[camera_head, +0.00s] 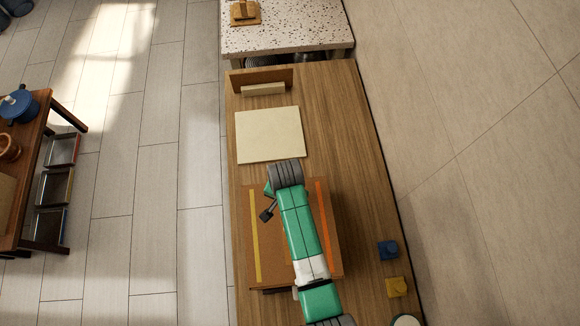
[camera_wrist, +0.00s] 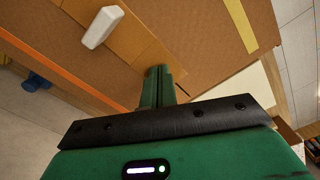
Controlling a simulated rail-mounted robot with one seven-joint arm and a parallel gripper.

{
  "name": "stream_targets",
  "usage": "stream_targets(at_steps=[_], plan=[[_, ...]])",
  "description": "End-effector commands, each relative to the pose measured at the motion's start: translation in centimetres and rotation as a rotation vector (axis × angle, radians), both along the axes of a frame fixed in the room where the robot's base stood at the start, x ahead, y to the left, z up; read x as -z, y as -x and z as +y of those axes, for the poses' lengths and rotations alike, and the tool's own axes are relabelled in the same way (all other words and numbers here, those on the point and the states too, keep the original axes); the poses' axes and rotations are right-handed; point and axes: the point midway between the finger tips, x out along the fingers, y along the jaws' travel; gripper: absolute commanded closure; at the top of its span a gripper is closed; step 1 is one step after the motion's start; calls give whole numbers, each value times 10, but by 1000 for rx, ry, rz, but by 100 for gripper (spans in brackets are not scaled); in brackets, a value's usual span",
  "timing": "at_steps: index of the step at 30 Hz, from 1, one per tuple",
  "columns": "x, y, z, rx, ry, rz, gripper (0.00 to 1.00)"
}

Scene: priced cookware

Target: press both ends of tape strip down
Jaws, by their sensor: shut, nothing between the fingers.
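A brown cardboard box or board (camera_head: 285,262) lies on the wooden table under my arm, with a yellow strip (camera_head: 255,235) on its left and an orange strip (camera_head: 327,215) on its right. In the wrist view a lighter brown band, likely the tape strip (camera_wrist: 135,45), crosses the cardboard (camera_wrist: 200,30). A white block (camera_wrist: 102,27) sits on or beside it. My gripper (camera_wrist: 161,70) is shut and empty, its tips close to the band's near end; I cannot tell whether they touch. My arm hides the band in the head view, and whether its ends lie flat is unclear.
The yellow strip also shows in the wrist view (camera_wrist: 240,24). A cream square panel (camera_head: 269,135) lies beyond the cardboard. A blue block (camera_head: 388,250) and a yellow block (camera_head: 396,287) stand near the wooden table's (camera_head: 352,150) right edge. A speckled counter (camera_head: 290,35) adjoins the far end.

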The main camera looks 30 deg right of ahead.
Motion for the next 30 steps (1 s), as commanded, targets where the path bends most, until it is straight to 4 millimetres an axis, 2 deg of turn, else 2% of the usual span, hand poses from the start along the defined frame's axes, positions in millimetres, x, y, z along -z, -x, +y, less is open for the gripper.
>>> stream_targets(at_steps=[13,27,30], plan=[[-2,0,0,0,0,0,100],[-56,0,0,0,0,0,100],[-62,0,0,0,0,0,100]])
